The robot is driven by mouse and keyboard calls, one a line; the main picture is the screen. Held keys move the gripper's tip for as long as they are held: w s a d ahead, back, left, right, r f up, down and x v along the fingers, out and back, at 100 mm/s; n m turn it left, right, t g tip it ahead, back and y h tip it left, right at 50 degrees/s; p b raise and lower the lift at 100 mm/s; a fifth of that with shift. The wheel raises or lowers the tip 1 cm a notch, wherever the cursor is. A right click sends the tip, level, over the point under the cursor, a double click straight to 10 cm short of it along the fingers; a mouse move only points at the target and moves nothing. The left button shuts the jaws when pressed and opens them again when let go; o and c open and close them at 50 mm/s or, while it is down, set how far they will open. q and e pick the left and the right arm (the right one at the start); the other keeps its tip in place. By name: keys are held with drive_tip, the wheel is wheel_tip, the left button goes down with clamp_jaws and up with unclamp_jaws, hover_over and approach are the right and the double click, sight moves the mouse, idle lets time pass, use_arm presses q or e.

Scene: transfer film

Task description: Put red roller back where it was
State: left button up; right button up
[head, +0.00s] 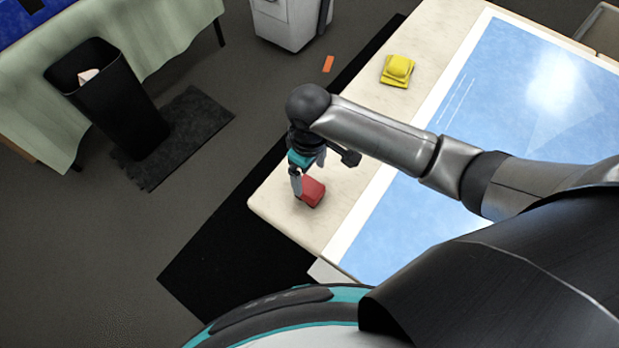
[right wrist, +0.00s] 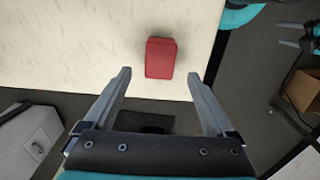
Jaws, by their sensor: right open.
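The red roller (head: 313,192) shows as a small red block lying on the pale table near its corner. In the right wrist view the red roller (right wrist: 160,58) lies just beyond the fingertips, in line with the gap between them. My right gripper (head: 309,176) is over it in the head view, pointing down. In the right wrist view my right gripper (right wrist: 159,75) is open and empty, its fingers wide apart. What appears to be my left gripper (right wrist: 293,34) shows at the top right of that view, its two fingers apart; the head view does not show it.
A yellow object (head: 397,70) sits farther along the table's pale margin (head: 425,40), beside a blue glossy sheet (head: 490,95). A black bin (head: 120,105) stands on the floor at left. An orange piece (head: 328,64) lies on the floor. The margin between roller and yellow object is largely clear.

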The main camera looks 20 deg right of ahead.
sight(309, 187)
drive_tip(key=shift+r+p, duration=0.3)
drive_tip(key=shift+r, duration=1.35)
